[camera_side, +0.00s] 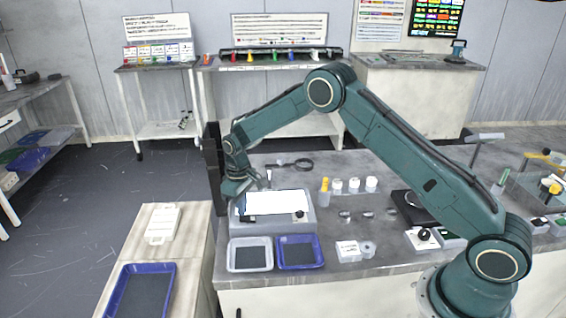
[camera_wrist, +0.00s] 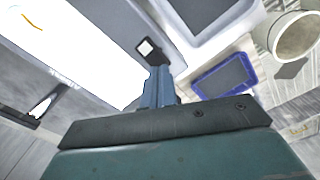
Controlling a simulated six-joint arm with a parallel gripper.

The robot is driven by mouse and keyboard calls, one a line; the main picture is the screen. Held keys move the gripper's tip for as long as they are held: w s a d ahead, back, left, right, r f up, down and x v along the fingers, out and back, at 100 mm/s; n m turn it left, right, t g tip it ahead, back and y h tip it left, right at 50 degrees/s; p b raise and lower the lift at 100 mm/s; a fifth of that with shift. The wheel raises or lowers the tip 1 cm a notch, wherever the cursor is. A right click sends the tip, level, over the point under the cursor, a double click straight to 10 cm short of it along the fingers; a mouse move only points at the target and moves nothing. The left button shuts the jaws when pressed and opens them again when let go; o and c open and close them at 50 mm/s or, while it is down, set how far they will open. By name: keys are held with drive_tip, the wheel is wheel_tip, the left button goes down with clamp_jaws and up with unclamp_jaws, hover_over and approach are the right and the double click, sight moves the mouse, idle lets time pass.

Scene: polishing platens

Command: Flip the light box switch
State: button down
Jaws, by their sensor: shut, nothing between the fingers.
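The light box (camera_side: 268,227) is a grey case with a glowing white panel (camera_side: 275,202) on the bench. A small dark control (camera_side: 299,215) sits at its right front corner in the side view. In the wrist view the bright panel (camera_wrist: 80,40) fills the upper left, and a black switch with a pale square (camera_wrist: 148,48) lies beside it on the case. My gripper (camera_side: 236,196) is low at the left end of the box in the side view. Its blue fingers (camera_wrist: 160,72) are shut and empty, just below the switch in the wrist view; contact cannot be told.
A pale tray (camera_side: 232,268) and a blue tray (camera_side: 279,265) stand in front of the box. A magnifier (camera_side: 303,164) lies behind it, and small bottles (camera_side: 353,186) stand to the right. A side cart holds a larger blue tray (camera_side: 119,304).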

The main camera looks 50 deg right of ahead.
sight(243, 218)
drive_tip(key=shift+f, duration=1)
idle(0.9)
drive_tip(key=shift+r, duration=3.55)
